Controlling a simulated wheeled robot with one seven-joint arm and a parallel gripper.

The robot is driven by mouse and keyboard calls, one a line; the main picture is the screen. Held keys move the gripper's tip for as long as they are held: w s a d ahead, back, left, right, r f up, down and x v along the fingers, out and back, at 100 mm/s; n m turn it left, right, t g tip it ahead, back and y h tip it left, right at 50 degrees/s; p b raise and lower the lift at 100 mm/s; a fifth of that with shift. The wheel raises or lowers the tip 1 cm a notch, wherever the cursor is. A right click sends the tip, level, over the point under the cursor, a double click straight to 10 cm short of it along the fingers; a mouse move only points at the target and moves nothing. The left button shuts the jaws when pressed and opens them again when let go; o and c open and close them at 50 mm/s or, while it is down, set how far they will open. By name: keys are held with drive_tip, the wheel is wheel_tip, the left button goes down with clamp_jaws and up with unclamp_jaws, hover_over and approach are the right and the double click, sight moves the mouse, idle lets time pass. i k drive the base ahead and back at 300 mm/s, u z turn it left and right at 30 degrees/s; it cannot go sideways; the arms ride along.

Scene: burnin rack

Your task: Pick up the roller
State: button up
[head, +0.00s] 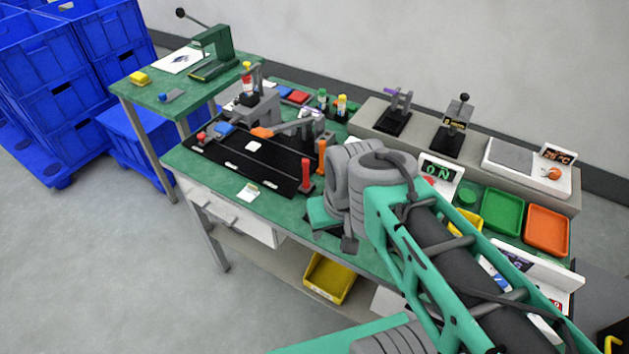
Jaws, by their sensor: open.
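A tool with an orange handle (262,132) and a grey shaft lies across the back of the black mat (235,160) on the green bench. It may be the roller, but it is too small to tell for sure. My gripper (335,228) is over the front edge of the bench, to the right of the mat and nearer than the tool. It is open, with nothing seen in it. My wrist and arm hide much of the gripper and the bench behind them.
A red post (305,177) and an orange post (321,157) stand at the mat's right side. Small bottles (341,104) stand behind. A green tray (502,212) and an orange tray (547,231) are at right. The mat's middle is mostly clear.

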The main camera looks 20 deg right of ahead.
sight(307, 187)
drive_tip(key=u, duration=0.05)
drive_tip(key=k, duration=0.65)
drive_tip(key=u, duration=0.5)
drive_tip(key=i, duration=1.05)
drive_tip(key=u, duration=0.7)
